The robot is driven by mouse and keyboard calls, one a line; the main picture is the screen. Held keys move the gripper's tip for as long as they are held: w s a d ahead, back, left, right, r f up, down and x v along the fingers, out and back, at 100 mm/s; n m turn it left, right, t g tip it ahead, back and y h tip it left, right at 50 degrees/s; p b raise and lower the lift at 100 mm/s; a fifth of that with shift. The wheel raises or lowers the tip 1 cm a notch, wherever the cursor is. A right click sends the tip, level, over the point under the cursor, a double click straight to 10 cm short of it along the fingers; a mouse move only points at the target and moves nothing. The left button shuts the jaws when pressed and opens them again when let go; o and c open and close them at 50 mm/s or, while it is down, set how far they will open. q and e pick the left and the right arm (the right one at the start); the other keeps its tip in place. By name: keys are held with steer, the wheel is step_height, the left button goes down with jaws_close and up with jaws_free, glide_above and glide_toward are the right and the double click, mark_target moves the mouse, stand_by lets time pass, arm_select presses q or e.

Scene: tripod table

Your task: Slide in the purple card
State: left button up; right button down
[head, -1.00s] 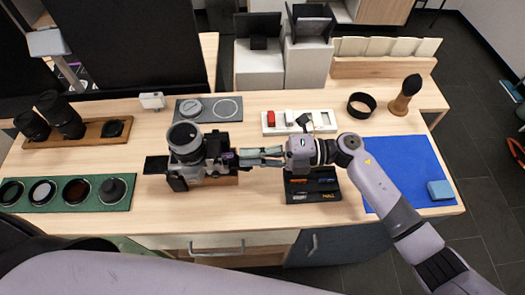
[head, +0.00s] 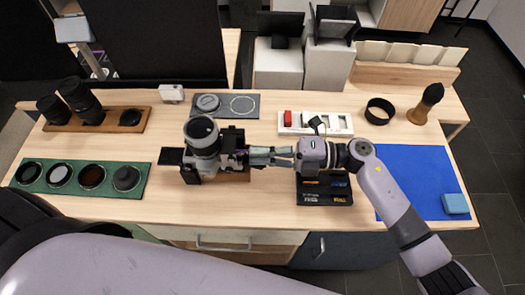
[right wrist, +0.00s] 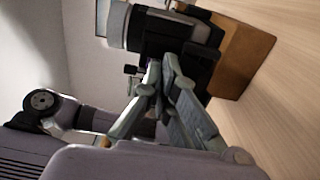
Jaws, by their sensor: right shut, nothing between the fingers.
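A silver and black camera (head: 203,140) stands on a small wooden block (head: 237,177) at the table's middle left. My right gripper (head: 250,157) is shut and empty. It reaches in from the right, with its fingertips at the camera's right side. In the right wrist view the fingertips (right wrist: 162,64) are close against the dark camera body (right wrist: 192,65); whether they touch it I cannot tell. I cannot make out the purple card clearly; the fingers cover that side of the camera. My left gripper is out of view.
A black tray (head: 325,199) with small coloured cards lies under my right wrist. A white holder (head: 342,133) is behind it. A blue mat (head: 410,180) lies at right, a green filter board (head: 103,189) at left. The table front is mostly clear.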

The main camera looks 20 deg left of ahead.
steer(key=shift+x, duration=0.8)
stand_by(0.6)
steer(key=v, duration=0.4)
steer(key=shift+b, duration=0.3)
stand_by(0.5)
